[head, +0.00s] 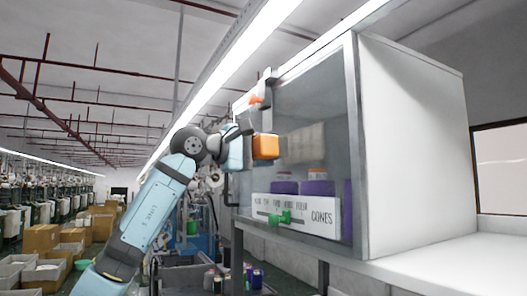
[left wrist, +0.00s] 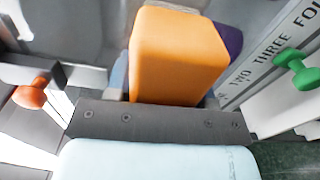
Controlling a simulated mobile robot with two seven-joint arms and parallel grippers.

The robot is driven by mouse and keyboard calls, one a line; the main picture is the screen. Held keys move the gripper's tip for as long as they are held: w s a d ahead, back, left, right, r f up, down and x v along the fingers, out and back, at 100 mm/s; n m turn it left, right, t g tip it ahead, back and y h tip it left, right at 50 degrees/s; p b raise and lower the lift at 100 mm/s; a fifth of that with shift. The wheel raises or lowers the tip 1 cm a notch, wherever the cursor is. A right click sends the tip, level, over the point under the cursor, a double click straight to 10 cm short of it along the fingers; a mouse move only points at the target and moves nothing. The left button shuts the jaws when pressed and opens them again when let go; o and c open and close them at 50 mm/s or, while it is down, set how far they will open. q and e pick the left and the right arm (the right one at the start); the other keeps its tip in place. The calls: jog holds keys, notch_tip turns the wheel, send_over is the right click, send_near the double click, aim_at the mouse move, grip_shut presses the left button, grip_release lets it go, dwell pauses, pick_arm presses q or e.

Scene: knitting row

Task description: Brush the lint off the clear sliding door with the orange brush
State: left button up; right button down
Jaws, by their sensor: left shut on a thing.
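My left gripper (head: 247,137) is shut on the orange brush (head: 265,147) and holds it up at the front of the cabinet. The brush looks like a rounded orange block, and in the left wrist view (left wrist: 178,58) it fills the space ahead of the gripper. The clear sliding door (head: 303,100) is a greyish see-through pane in a grey frame. A brown-grey patch (head: 306,144) shows to the right of the brush; I cannot tell whether it lies on the pane or behind it. I cannot tell whether the brush touches the door. My right gripper is not in view.
An orange-red knob (head: 256,99) sits at the upper left. Purple cones (head: 317,188) stand behind the pane. A white counter (head: 450,262) extends right. Cardboard boxes (head: 42,238) stand far left.

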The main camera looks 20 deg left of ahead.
aim_at(279, 158)
pick_arm(q)
jog(key=shift+w+d, duration=0.15)
jog(key=shift+d, duration=0.05)
jog(key=shift+w+d, duration=0.4)
jog(key=shift+w, duration=0.2)
dwell(0.4)
jog(key=shift+s+d, duration=0.1)
jog(key=shift+s+d, duration=0.45)
jog(key=shift+s+d+b, duration=0.35)
jog(key=shift+s+d, duration=0.25)
jog(key=shift+d, duration=0.2)
jog(key=shift+s+d, duration=0.1)
jog(key=shift+s+d, duration=0.1)
